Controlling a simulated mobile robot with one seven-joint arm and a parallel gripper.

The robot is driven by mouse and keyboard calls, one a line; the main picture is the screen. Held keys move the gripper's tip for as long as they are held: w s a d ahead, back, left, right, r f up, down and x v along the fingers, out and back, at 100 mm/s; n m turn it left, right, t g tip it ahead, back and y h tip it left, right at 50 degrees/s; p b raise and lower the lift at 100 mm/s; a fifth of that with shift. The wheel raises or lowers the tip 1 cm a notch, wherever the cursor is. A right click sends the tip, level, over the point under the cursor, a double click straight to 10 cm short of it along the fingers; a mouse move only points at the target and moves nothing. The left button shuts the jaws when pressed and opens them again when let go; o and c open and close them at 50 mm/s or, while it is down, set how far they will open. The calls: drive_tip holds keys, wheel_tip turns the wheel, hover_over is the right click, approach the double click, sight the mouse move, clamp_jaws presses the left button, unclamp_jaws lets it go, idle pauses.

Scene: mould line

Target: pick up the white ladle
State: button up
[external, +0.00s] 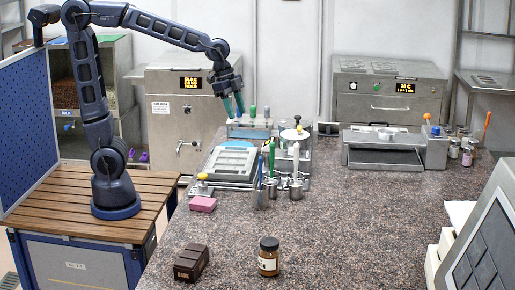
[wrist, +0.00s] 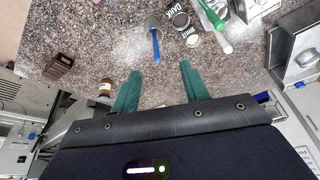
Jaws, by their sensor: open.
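The white ladle (external: 296,160) stands upright by its white handle in a metal pot on the counter, to the right of a green-handled and a blue-handled tool. In the wrist view a pale handle (wrist: 223,38) beside a green one looks like the same ladle; its lower end is hard to make out. My gripper (external: 233,104) is open and empty, high over the back left of the counter, apart from the ladle. In the wrist view its two green fingers (wrist: 160,72) are spread with nothing between them.
The blue-handled tool (external: 261,172) and green-handled tool (external: 271,160) stand close left of the ladle. A brown block (external: 190,262) and jar (external: 268,262) stand in front. The counter's right middle is clear.

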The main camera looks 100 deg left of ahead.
drive_tip(key=w+a+f+m, duration=0.2)
drive_tip(key=w+a+f, duration=0.25)
drive_tip(key=w, duration=0.55)
drive_tip(key=m+h, duration=0.1)
drive_tip(key=m, duration=0.1)
approach(298, 154)
drive_tip(key=shift+a+x, duration=0.2)
drive_tip(key=shift+x, duration=4.85)
drive_tip(key=shift+c, duration=0.5)
clamp_jaws()
